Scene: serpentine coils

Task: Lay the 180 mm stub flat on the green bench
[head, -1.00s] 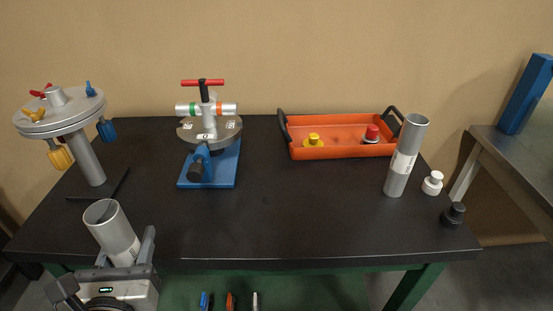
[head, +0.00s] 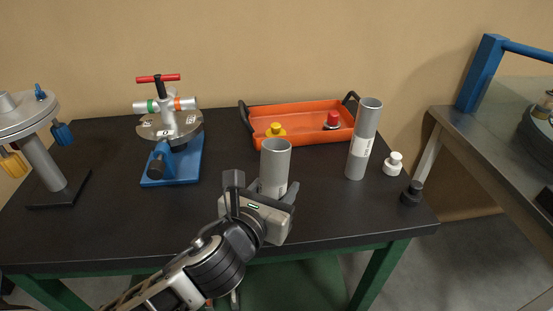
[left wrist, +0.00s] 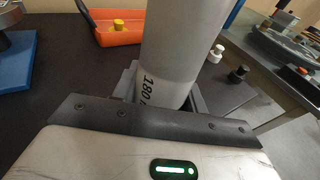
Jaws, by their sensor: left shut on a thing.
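A grey tube (head: 274,160), the 180 mm stub, stands nearly upright in my left gripper (head: 274,189), which is shut on it. In the left wrist view the stub (left wrist: 183,45) rises between the fingers and shows a printed "180". The green bench (head: 100,221) has a black top and green legs. The stub is over the bench's front part, right of the middle. The gripper hides its lower end, so I cannot tell whether it touches the top. My right gripper is not in view.
Another grey tube (head: 364,140) stands upright to the right, near white (head: 393,163) and black (head: 412,193) knobbed pieces. An orange tray (head: 309,138) lies behind. A blue-based fixture (head: 172,168) and a round stand (head: 43,160) are left. Bench top between fixture and stub is clear.

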